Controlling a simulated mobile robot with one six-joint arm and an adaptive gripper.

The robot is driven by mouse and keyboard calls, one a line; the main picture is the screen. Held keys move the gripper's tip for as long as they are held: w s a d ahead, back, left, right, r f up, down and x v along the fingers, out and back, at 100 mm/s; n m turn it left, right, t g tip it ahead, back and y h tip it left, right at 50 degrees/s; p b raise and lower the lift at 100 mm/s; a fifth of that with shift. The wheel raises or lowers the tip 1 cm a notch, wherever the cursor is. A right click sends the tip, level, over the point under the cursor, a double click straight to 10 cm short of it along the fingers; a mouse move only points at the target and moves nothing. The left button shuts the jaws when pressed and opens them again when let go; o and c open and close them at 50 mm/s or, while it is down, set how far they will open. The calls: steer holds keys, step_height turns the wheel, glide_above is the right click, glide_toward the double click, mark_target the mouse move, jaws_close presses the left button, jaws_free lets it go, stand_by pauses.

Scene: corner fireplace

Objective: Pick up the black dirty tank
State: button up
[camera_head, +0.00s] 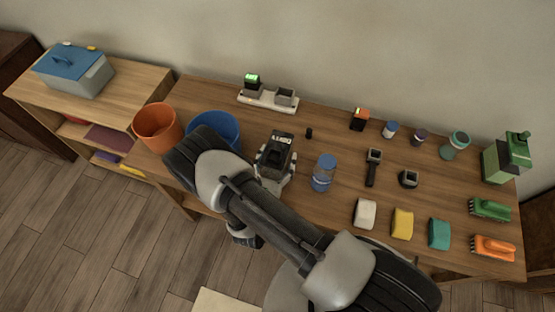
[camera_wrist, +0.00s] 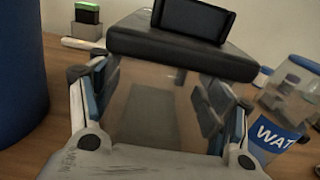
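The black dirty tank (camera_head: 279,145) stands at the front left part of the wooden table, among other items. In the wrist view it has a black lid (camera_wrist: 180,45) with a raised black handle, and a clear, brownish body (camera_wrist: 150,110). My gripper (camera_head: 273,168) reaches in from the front with its two fingers around the tank. In the wrist view the blue-padded fingers (camera_wrist: 168,98) stand wide apart on either side of the body, below the lid. They look open, with narrow gaps to the tank. The tank's lower part is hidden by my gripper.
A blue bin (camera_head: 216,130) and an orange bin (camera_head: 158,127) stand to the left. A blue-labelled clear container (camera_head: 323,173) is close on the right; it also shows in the wrist view (camera_wrist: 276,125). A white charger base (camera_head: 268,101) lies behind. Sponges and brushes lie to the right.

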steer(key=c, duration=0.9)
step_height(320, 180, up, 20)
steer(key=p, duration=0.5)
steer(key=shift+p, duration=0.3)
